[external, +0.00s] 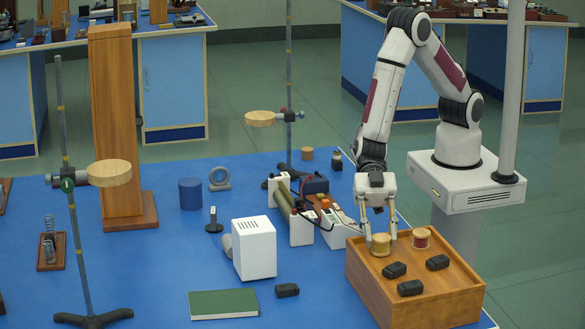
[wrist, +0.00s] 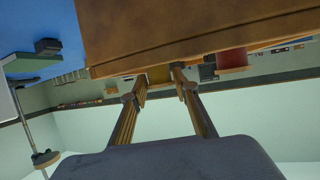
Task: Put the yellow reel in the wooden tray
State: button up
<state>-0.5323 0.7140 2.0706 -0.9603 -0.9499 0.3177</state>
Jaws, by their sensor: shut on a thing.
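The yellow reel (external: 381,246) is between the fingertips of my gripper (external: 380,238), which is shut on it. It is at the back left corner of the wooden tray (external: 372,290), just inside the rim. I cannot tell whether it rests on the tray floor. In the wrist view the reel (wrist: 158,75) shows between the fingertips (wrist: 156,84), partly hidden behind the tray's wooden wall (wrist: 190,38).
A red reel (external: 421,239) stands in the tray to the right of my gripper. Black blocks (external: 394,270) lie in the tray's middle and front. A white-and-red instrument (external: 335,222) stands on the blue bench left of the tray. A white box (external: 254,249) is farther left.

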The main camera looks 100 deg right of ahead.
jog(key=shift+f, duration=0.15)
jog(key=o, duration=1)
jog(key=v, duration=1.2)
dwell(0.4)
